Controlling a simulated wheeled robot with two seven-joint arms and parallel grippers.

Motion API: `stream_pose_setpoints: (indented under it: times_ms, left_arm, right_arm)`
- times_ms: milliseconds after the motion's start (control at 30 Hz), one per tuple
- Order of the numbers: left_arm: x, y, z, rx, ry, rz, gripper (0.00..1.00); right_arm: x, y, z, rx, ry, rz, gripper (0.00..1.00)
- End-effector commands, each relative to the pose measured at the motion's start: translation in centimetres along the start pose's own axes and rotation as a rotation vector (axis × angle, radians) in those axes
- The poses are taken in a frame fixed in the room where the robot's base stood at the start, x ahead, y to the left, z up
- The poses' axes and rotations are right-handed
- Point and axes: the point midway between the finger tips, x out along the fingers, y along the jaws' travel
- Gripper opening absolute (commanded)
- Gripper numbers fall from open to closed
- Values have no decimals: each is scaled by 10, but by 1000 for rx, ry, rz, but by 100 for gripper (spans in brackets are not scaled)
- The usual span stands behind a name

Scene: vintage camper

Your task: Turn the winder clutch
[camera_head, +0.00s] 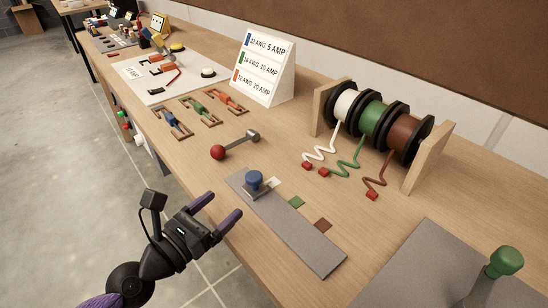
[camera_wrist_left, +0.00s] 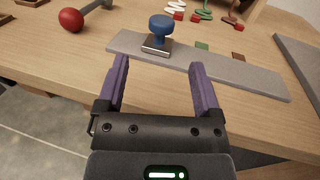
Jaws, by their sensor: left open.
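A lever with a red ball end (camera_head: 218,152) and a grey metal arm lies on the wooden bench; it also shows in the left wrist view (camera_wrist_left: 71,19). A blue knob (camera_head: 254,179) on a small metal base stands on a long grey strip (camera_head: 318,254); the knob also shows in the left wrist view (camera_wrist_left: 161,26). I cannot tell which part is the winder clutch. My left gripper (camera_head: 219,208) is open and empty at the bench's front edge, short of the strip and touching neither knob nor lever. My right gripper is not in view.
A wooden rack (camera_head: 427,158) holds white, green and brown wire spools. A green-topped handle (camera_head: 505,262) stands on a grey plate (camera_head: 408,270) at right. A white amp sign (camera_head: 264,68) and wire holders (camera_head: 213,107) stand farther back. Bare bench lies between strip and plate.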

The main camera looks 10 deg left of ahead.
Motion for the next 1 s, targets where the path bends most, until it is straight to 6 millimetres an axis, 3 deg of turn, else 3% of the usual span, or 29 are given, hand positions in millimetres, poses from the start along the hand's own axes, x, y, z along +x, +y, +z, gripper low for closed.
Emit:
stream_pose_setpoints:
  times_ms: [167, 400, 600, 967, 1000]
  left_arm:
    - [14, -1, 7, 24, -11, -5, 84]
    - [64, -2, 6, 20, -10, -5, 84]
    - [92, -2, 3, 19, -7, -6, 84]
    - [100, -2, 4, 19, -5, -6, 84]
    - [100, -2, 4, 19, -5, -6, 80]
  right_arm:
    - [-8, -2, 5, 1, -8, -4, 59]
    - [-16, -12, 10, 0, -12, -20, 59]
    - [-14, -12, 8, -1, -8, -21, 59]
    - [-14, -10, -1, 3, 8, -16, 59]
    - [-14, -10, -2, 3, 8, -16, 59]
